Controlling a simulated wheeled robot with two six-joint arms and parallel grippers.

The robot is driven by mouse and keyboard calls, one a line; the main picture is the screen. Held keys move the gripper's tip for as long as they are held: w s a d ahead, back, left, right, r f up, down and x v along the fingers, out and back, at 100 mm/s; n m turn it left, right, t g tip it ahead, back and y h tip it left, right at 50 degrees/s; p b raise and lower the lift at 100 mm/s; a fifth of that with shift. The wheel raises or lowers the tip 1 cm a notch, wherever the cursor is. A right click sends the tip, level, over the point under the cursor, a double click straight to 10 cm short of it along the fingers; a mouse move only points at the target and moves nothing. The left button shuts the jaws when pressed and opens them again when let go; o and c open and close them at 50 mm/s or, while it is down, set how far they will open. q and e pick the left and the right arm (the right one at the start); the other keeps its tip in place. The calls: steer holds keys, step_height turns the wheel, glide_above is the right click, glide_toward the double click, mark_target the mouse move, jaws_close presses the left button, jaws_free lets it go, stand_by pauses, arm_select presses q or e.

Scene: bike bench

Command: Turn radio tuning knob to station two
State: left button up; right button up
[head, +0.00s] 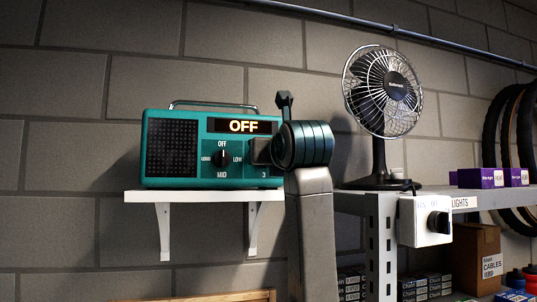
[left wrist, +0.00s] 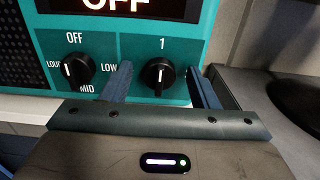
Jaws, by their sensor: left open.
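A teal radio (head: 173,185) stands on a white wall shelf, its display (head: 243,126) reading OFF. The tuning knob (left wrist: 158,75) is black and round, with a 1 above it; its white mark points up toward the 1. In the head view this knob is hidden behind my gripper, and a 3 shows at lower right. My left gripper (left wrist: 160,88) is open, with one finger on each side of the tuning knob; I cannot tell whether either touches it. The volume knob (head: 222,156) has its mark pointing up at OFF; it also shows in the left wrist view (left wrist: 76,70). My right gripper is not in view.
The white shelf (head: 205,196) holds the radio. To the right, a black fan (head: 383,95) stands on a metal rack (head: 374,206), with a white lights switch box (head: 425,222) at its front. Purple boxes (head: 481,178) and a cardboard box (head: 474,262) are farther right.

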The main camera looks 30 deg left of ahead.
arm_select(q)
steer(key=shift+a, duration=0.1)
steer(key=c, duration=0.9)
steer(key=shift+c, duration=0.3)
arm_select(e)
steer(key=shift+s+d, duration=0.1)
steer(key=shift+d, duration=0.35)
arm_select(q)
steer(key=shift+f+m, duration=0.1)
steer(key=shift+m, duration=0.3)
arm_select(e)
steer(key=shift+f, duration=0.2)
arm_select(q)
steer(key=shift+w+d+f+m+b, duration=0.1)
steer(key=shift+m+b, duration=1.15)
steer(key=shift+m, duration=1.55)
steer(key=shift+w+d+f+m+b, duration=0.1)
steer(key=shift+m+b, duration=1.2)
steer(key=shift+m, duration=1.5)
steer(key=shift+w+f+m+b, duration=0.1)
steer(key=shift+m+b, duration=1.15)
steer(key=shift+m, duration=1.55)
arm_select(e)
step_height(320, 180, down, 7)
arm_select(q)
steer(key=shift+m, duration=0.3)
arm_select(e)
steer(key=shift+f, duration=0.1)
